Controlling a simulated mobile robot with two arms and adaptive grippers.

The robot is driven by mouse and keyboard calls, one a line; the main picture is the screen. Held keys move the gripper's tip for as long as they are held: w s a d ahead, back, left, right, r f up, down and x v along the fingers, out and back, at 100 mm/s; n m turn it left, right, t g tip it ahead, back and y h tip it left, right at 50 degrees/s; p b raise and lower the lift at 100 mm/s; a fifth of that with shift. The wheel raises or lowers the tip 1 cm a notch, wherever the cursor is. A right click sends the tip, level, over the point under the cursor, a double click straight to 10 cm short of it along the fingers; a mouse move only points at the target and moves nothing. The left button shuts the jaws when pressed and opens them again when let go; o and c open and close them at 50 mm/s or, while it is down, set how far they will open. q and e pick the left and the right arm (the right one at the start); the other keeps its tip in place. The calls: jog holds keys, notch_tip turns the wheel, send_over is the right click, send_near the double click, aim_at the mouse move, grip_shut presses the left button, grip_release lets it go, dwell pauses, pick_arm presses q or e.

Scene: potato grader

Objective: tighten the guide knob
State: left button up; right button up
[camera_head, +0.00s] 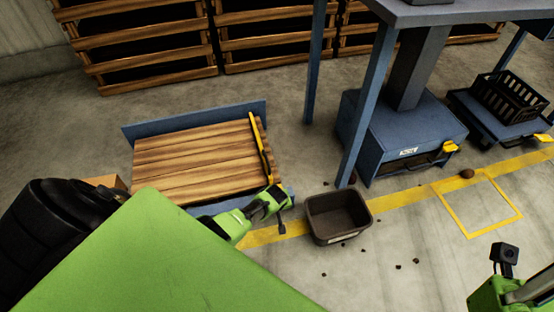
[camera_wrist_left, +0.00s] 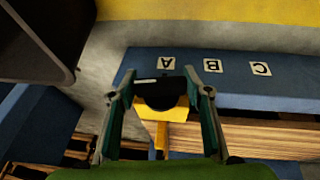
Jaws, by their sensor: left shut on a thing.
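In the left wrist view, the black guide knob (camera_wrist_left: 160,93) sits between the two fingers of my left gripper (camera_wrist_left: 167,78), which is shut on it. A yellow guide piece (camera_wrist_left: 163,112) shows just below the knob. In the head view, my left gripper (camera_head: 272,200) is at the near right corner of the blue platform, at the near end of the long yellow guide bar (camera_head: 262,148). The knob is hidden there by the gripper. Of my right arm, only a green part with a small camera shows at the bottom right; its fingers are out of view.
The blue edge has labels A (camera_wrist_left: 166,62), B (camera_wrist_left: 212,65) and C (camera_wrist_left: 261,68). A dark bin (camera_head: 338,215) stands close right of my left gripper. A blue machine (camera_head: 400,135) stands behind it.

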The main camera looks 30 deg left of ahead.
pick_arm(q)
jog(key=shift+w+g+y, duration=0.1)
jog(key=shift+g+y, duration=0.4)
jog(key=shift+g, duration=0.1)
jog(key=shift+b, duration=0.3)
jog(key=shift+c, duration=0.2)
jog(key=o, duration=1.1)
jog(key=shift+r, duration=0.1)
jog(key=shift+v, duration=5.9)
jog(key=shift+w+d, duration=0.1)
jog(key=shift+d, duration=0.05)
